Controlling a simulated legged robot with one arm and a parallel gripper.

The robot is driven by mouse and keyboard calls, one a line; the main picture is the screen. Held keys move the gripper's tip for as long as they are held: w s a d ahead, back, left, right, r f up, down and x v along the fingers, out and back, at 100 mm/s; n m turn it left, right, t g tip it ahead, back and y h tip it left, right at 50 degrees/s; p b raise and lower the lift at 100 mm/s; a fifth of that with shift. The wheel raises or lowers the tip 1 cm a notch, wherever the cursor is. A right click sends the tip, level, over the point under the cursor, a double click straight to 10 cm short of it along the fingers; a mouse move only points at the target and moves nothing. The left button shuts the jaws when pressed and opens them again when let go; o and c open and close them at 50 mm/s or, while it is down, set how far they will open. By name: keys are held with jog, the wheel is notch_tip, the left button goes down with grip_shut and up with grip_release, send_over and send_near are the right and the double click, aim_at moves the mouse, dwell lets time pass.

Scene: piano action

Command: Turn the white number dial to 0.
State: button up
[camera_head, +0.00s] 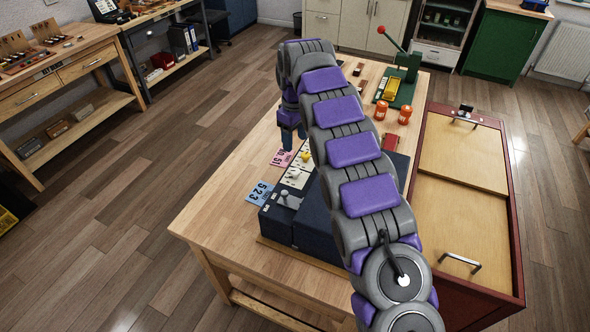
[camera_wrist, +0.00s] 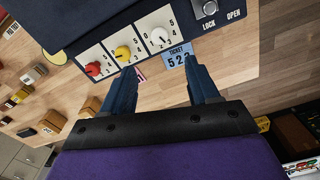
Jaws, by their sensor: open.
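The white number dial (camera_wrist: 158,38) sits on a white plate on the dark box (camera_wrist: 100,12), at the end of a row with the yellow dial (camera_wrist: 122,53) and the red dial (camera_wrist: 93,69). Digits ring it; which one it points at is too small to tell. My gripper (camera_wrist: 160,66) is open and empty, its two dark blue fingers apart, short of the panel and in line with the white dial. In the head view, the white dial (camera_head: 293,174) shows beside my arm, and my gripper (camera_head: 290,138) hangs down farther back, partly hidden.
A silver LOCK/OPEN knob (camera_wrist: 209,9) is next to the white dial. A blue ticket (camera_wrist: 179,58) reading 523 lies by the box, with a pink ticket (camera_head: 282,158) farther along. The table's left side is clear.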

aim_at(295, 170)
notch_tip(295, 170, down, 13)
jog(key=shift+f+b, duration=0.1)
jog(key=shift+b, duration=1.1)
jog(key=shift+c, duration=0.2)
jog(key=c, duration=1)
